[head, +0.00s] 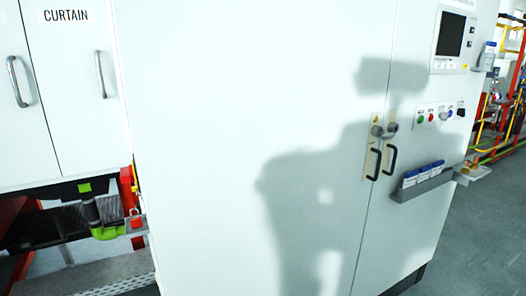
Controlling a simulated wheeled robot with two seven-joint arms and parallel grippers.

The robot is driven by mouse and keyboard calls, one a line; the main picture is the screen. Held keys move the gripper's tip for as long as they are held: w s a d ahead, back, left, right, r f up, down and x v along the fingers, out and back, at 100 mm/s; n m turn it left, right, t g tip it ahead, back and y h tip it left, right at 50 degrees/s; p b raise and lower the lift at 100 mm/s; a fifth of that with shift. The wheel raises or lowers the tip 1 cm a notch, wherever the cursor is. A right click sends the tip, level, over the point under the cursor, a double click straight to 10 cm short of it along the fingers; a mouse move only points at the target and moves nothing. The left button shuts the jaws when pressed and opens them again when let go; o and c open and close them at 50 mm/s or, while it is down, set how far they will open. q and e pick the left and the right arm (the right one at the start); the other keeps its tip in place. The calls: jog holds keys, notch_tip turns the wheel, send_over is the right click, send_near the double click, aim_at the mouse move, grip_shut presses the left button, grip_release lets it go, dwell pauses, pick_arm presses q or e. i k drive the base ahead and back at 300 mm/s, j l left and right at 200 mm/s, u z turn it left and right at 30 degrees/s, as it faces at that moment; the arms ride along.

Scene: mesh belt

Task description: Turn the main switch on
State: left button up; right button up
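The control panel (439,115) is on the right door of a large white cabinet. It carries a small row of controls: a green button (420,118), a red button (431,117), a greyish knob (444,116) and a dark switch (460,112) at the right end. The labels are too small to read, so I cannot tell for sure which one is the main switch or how it is set. Neither of my grippers is in view.
The white cabinet (230,150) fills the middle, with two black door handles (391,160) and a screen (452,35) above the panel. A grey tray (421,184) with blue-and-white boxes juts out below. At left are curtain cabinet doors (80,90). Floor (470,240) is clear at right.

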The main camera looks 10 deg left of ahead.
aim_at(127, 173)
jog(key=k+j+u, duration=0.25)
jog(key=j+u, duration=0.25)
jog(key=j, duration=0.25)
jog(key=j+u, duration=0.25)
jog(key=j, duration=0.15)
